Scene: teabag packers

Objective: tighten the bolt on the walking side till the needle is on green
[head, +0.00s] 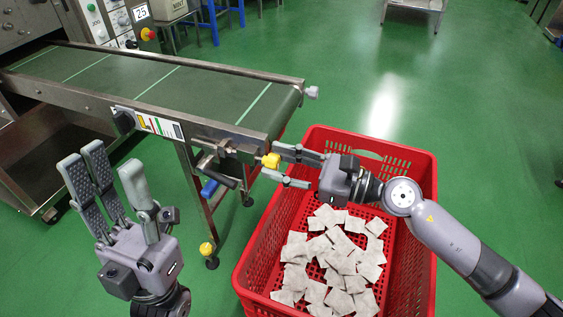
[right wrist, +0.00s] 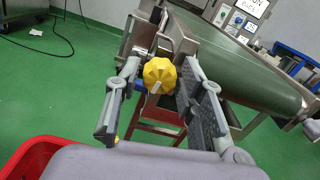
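A yellow faceted knob (head: 271,160) sits on the end of the bolt at the conveyor's near corner. In the right wrist view the knob (right wrist: 159,75) shows a pale mark on its face. My right gripper (head: 268,164) is open, with its fingers on either side of the knob; the wrist view shows gaps beside it, and I cannot tell whether either finger touches. A label with coloured bands (head: 160,126) is on the conveyor's near side; its needle is too small to read. My left gripper (head: 105,167) is open and empty, left of the conveyor leg.
The green conveyor belt (head: 150,85) runs to the back left. A red crate (head: 252,262) with many teabags (head: 340,255) stands below my right arm.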

